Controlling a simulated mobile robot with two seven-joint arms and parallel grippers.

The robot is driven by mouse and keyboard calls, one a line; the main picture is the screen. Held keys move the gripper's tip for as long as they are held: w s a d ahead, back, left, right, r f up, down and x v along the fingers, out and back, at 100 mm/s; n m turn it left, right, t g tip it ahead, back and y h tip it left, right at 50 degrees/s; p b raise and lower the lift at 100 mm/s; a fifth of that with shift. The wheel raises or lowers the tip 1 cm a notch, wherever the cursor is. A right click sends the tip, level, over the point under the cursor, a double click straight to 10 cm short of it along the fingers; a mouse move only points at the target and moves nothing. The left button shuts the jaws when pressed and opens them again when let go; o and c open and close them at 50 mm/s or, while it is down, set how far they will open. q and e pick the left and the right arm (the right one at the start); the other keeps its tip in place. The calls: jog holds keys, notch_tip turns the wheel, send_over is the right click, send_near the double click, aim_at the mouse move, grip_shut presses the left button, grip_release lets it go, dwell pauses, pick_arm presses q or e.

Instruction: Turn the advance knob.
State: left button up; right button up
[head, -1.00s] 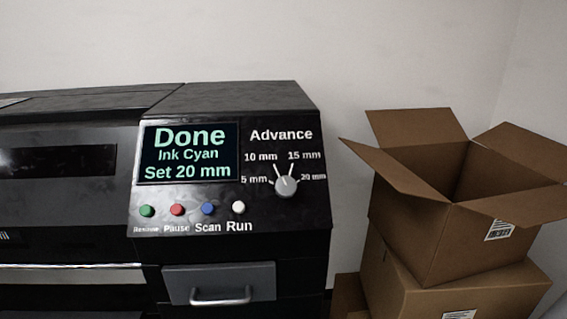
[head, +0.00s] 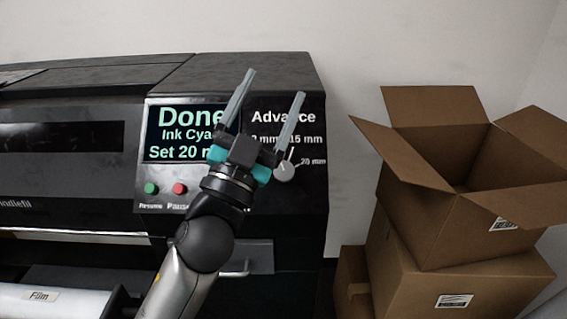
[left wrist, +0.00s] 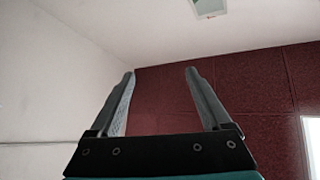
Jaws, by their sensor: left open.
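The advance knob (head: 285,171) is a small round grey knob on the printer's black control panel (head: 309,193), under the word "Advance". Its 15 mm and 20 mm marks show, while the 5 mm mark is hidden behind my gripper. My left gripper (head: 272,86) is open and empty in front of the panel, fingers pointing up, just left of the knob in the picture. It also shows in the left wrist view (left wrist: 160,76) with nothing between the fingers. The screen (head: 180,117) reads "Done", "Ink Cyan" and "Set 20 m", partly covered by the gripper. My right gripper is not in view.
Green (head: 151,188) and red (head: 179,188) buttons show; the others are hidden by my arm. A drawer handle (head: 236,268) sits below the panel. A roll labelled "Film" (head: 50,301) lies at lower left.

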pick_arm(q)
jog(key=s+d+r+m+g+h, duration=0.4)
jog(key=d+r+m+g+h, duration=0.3)
jog(key=m+h, duration=0.5)
jog(key=s+d+m+g, duration=0.7)
jog(key=d+m+g, duration=0.2)
jog(key=m+g, duration=0.55)
jog(key=n+t+y, duration=0.3)
jog(key=t+y, duration=0.1)
jog(key=y, duration=1.8)
send_near(283, 167)
jog(key=p+x, duration=0.2)
jog(key=x, duration=0.7)
jog(key=shift+p, duration=0.35)
grip_shut()
